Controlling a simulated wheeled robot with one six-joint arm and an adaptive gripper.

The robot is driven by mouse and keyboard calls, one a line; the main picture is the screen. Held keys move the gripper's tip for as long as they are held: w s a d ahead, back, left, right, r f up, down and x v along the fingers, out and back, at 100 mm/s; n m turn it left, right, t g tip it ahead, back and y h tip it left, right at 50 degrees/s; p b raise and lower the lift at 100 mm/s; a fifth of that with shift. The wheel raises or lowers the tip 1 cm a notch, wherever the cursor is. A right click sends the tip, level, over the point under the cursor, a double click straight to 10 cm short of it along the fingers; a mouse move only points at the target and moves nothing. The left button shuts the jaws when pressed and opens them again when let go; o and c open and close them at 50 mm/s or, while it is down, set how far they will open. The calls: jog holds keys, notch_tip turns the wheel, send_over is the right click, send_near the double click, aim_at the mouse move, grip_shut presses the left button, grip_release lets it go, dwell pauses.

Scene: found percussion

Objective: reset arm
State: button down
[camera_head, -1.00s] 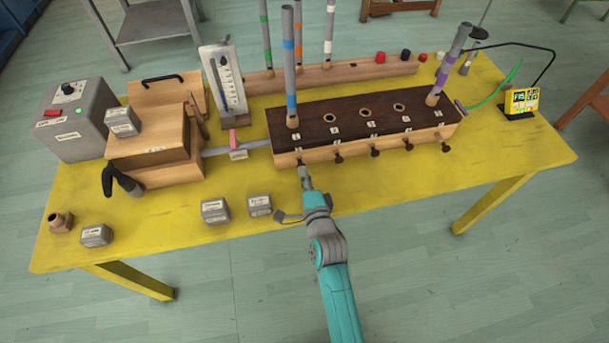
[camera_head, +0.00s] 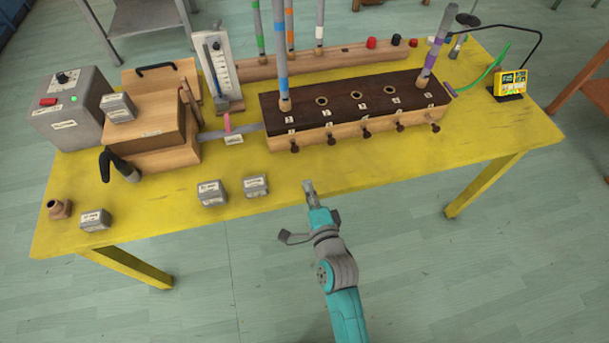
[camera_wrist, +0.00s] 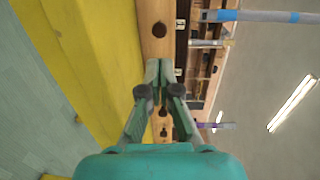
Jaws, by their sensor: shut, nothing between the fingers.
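My gripper (camera_head: 308,187) is shut and empty at the front edge of the yellow table, apart from the wooden pipe chest behind it. In the wrist view the fingers (camera_wrist: 159,72) meet in front of the chest's front face. The chest (camera_head: 345,109) has a dark top with several holes and a row of dark knobs along its front. A grey pipe with blue bands (camera_head: 281,60) stands at its left end. A purple-banded pipe (camera_head: 436,50) stands tilted at its right end.
On the yellow table (camera_head: 300,172), grey weights (camera_head: 255,187) (camera_head: 212,193) sit left of my gripper. A wooden bellows box (camera_head: 156,130), grey blower unit (camera_head: 68,108) and gauge (camera_head: 216,63) stand left. A yellow meter (camera_head: 510,84) stands right. Space before the table is clear.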

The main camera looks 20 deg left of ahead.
jog(key=shift+v, duration=1.45)
jog(key=s+d+f+n+t+h, duration=0.1)
jog(key=s+d+n+h, duration=0.15)
jog(key=s+d, duration=0.7)
jog(key=s+d+f+n+t+h, duration=0.15)
jog(key=s+d+h, duration=0.35)
jog(key=d, duration=0.8)
jog(key=s+d+r+n+h, duration=0.1)
jog(key=s+d+r+n, duration=0.2)
jog(key=s, duration=0.6)
jog(key=s+d+r+n+g+h, duration=0.1)
jog(key=s+d+r+n+h, duration=0.1)
jog(key=s+d+r, duration=0.3)
jog(key=s+r+n, duration=0.1)
jog(key=s, duration=0.3)
jog(key=shift+s+d+r, duration=0.15)
jog(key=shift+d+r, duration=0.15)
jog(key=shift+g, duration=0.25)
dwell(0.5)
